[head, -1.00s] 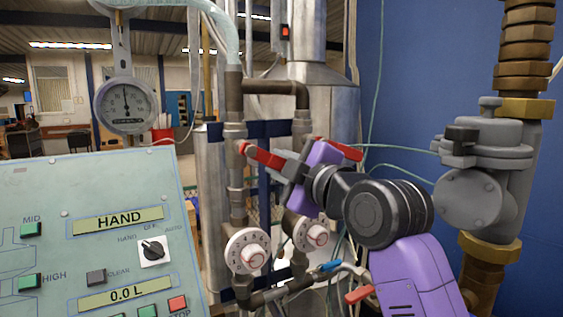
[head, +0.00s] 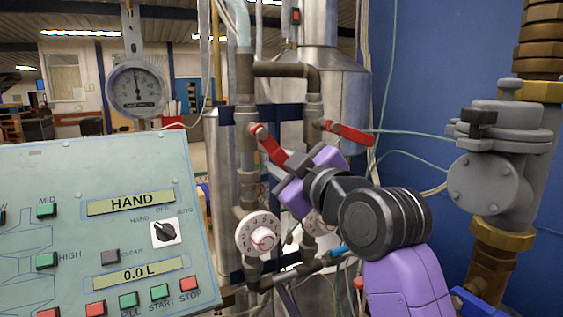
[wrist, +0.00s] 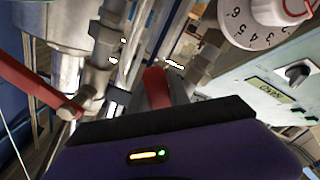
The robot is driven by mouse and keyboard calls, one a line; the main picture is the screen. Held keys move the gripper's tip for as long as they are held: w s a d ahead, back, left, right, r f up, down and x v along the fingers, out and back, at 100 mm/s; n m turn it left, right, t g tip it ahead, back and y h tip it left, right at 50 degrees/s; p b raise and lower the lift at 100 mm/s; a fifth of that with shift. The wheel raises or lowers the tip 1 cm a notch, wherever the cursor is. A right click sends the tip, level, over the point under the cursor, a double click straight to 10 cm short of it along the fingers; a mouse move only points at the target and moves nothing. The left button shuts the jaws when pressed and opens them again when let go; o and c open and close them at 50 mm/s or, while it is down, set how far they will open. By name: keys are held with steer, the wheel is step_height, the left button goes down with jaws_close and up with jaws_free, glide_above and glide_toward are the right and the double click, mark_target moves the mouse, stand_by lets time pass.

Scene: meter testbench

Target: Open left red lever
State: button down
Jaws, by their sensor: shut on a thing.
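The left red lever (head: 268,143) is on the left vertical pipe in the head view. It slopes down to the right from its pivot. My gripper (head: 289,166) is shut on the lever's lower right end. In the wrist view the lever (wrist: 156,88) rises from behind the dark edge of my gripper, whose fingertips are mostly hidden there. The right red lever (head: 348,133) is on the neighbouring pipe, tilted slightly down to the right and apart from my gripper. It also shows in the wrist view (wrist: 35,90), at the left.
A white numbered dial (head: 258,232) sits below the left lever. A second dial is partly hidden behind my gripper. A control panel (head: 120,235) fills the lower left. A pressure gauge (head: 137,90) is above it. A grey valve body (head: 490,185) stands at the right.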

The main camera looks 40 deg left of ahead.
steer(key=shift+f, duration=0.15)
steer(key=c, duration=1.2)
jaws_free()
steer(key=shift+r, duration=0.2)
